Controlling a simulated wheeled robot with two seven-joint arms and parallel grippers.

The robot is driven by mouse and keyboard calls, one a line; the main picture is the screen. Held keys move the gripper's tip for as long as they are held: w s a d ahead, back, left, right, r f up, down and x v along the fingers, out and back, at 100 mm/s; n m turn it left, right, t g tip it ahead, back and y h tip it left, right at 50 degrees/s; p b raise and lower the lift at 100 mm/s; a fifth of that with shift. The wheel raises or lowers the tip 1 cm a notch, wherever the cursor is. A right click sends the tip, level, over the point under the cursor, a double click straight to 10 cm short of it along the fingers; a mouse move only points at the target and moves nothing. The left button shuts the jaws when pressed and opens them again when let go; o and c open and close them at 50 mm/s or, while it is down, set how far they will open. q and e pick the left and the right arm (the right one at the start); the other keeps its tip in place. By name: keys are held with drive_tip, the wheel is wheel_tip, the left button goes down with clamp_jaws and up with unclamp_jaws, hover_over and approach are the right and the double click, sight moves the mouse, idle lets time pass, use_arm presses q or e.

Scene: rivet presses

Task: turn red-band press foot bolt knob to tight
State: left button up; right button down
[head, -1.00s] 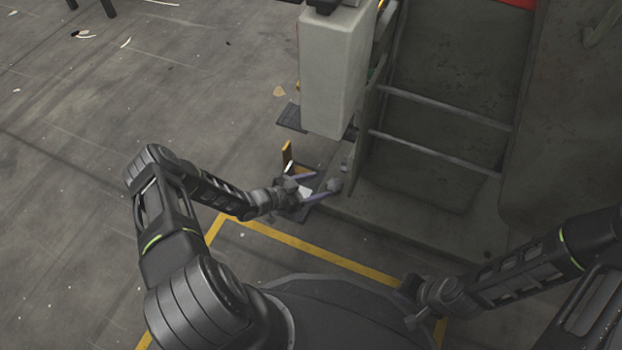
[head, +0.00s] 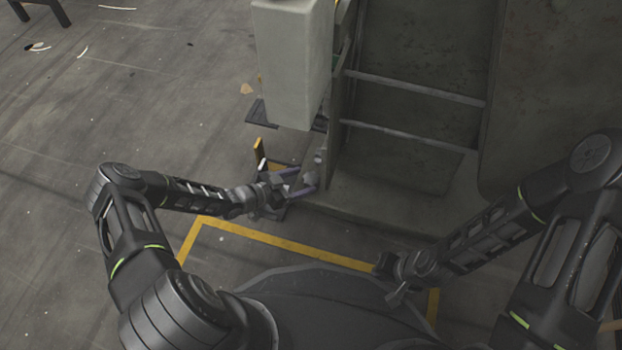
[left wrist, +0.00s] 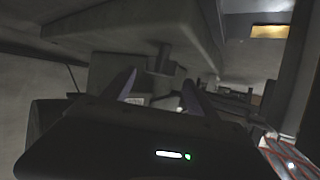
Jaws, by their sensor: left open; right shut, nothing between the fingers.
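The grey press (head: 405,200) fills the right of the head view; no red band shows on it now. In the left wrist view a small grey bolt knob (left wrist: 163,66) hangs on a short stem under a grey plate (left wrist: 125,28). It lies between and just beyond the fingertips of my left gripper (left wrist: 160,80), which is open, and I cannot tell whether they touch it. In the head view my left gripper (head: 300,183) is low at the press's left foot, beside small round grey parts. My right gripper (head: 388,284) is shut and empty, away from the press.
A pale grey box (head: 292,65) overhangs the foot. A yellow upright piece (head: 259,154) and a dark pedal-like plate (head: 258,114) stand close to my left gripper. A yellow floor line (head: 285,243) runs before the press. The floor at left is mostly clear.

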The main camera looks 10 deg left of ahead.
sight(309, 178)
use_arm(q)
drive_tip(key=b+x, duration=0.1)
drive_tip(key=x, duration=0.3)
drive_tip(key=shift+w+d+f, duration=0.15)
drive_tip(key=shift+w, duration=0.05)
drive_tip(key=shift+c, duration=0.4)
drive_tip(key=c, duration=1.3)
drive_tip(key=shift+m+g+h, duration=0.5)
drive_tip(key=shift+m, duration=0.2)
